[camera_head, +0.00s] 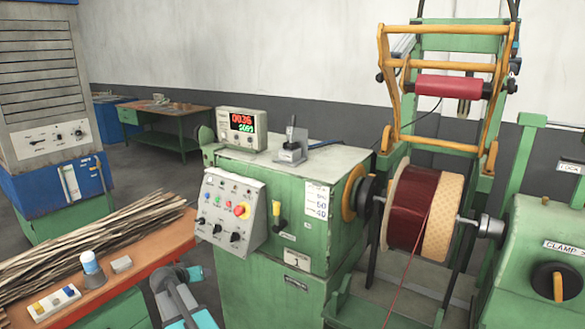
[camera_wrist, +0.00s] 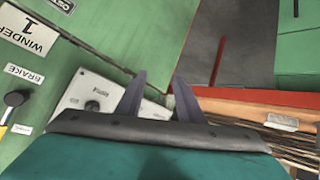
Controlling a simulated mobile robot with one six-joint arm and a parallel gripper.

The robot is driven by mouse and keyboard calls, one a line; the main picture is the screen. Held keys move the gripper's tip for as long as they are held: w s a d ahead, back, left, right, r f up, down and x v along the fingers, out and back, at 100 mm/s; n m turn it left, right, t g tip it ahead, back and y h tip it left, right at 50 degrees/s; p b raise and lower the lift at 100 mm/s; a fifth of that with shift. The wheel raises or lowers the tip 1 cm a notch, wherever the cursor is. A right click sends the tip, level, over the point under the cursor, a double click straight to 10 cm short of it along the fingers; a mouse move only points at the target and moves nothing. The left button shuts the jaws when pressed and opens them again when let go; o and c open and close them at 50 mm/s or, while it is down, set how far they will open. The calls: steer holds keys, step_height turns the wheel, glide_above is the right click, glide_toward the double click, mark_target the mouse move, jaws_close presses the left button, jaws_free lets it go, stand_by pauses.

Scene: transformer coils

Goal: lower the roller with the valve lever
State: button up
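The red roller (camera_head: 448,86) is held up in a yellow-orange frame (camera_head: 385,50), well above the wound coil (camera_head: 412,208), with a clear gap between them. A small grey valve block (camera_head: 290,153) with an upright black lever (camera_head: 291,130) stands on top of the green winder housing; I take this as the valve lever. My gripper (camera_wrist: 158,80) shows in the wrist view with its two dark fingers apart and nothing between them. In the head view only part of my arm shows at the bottom edge, left of the control panel, away from the lever. Neither roller nor valve lever shows in the wrist view.
The control panel (camera_head: 228,212) with a red button and the black-and-yellow brake lever (camera_head: 278,212) are on the housing front. A display box (camera_head: 241,129) stands beside the valve. An orange bench (camera_head: 150,245) with strips is at left. A clamp unit (camera_head: 545,265) stands right.

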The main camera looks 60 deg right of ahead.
steer(key=s+d+r+m+h, duration=0.1)
steer(key=d+r, duration=0.4)
steer(key=r, duration=0.3)
steer(key=d+r+m+h, duration=0.1)
steer(key=d+r+h, duration=0.1)
steer(key=d+r, duration=0.45)
steer(key=s+d+r+m+h, duration=0.1)
steer(key=d+r, duration=0.2)
steer(key=r, duration=0.7)
steer(key=m+g+h+b, duration=0.1)
steer(key=m+h, duration=0.3)
glide_toward(292, 122)
steer(key=w+v, duration=0.1)
steer(key=v, duration=0.2)
steer(key=shift+s+f, duration=0.1)
steer(key=shift+s, duration=0.3)
steer(key=p+x, duration=0.4)
steer(key=x, duration=0.8)
steer(key=shift+r, duration=0.25)
steer(key=shift+p+x, duration=0.35)
steer(key=shift+x, duration=0.6)
steer(key=shift+s+f, duration=0.1)
steer(key=shift+f, duration=0.05)
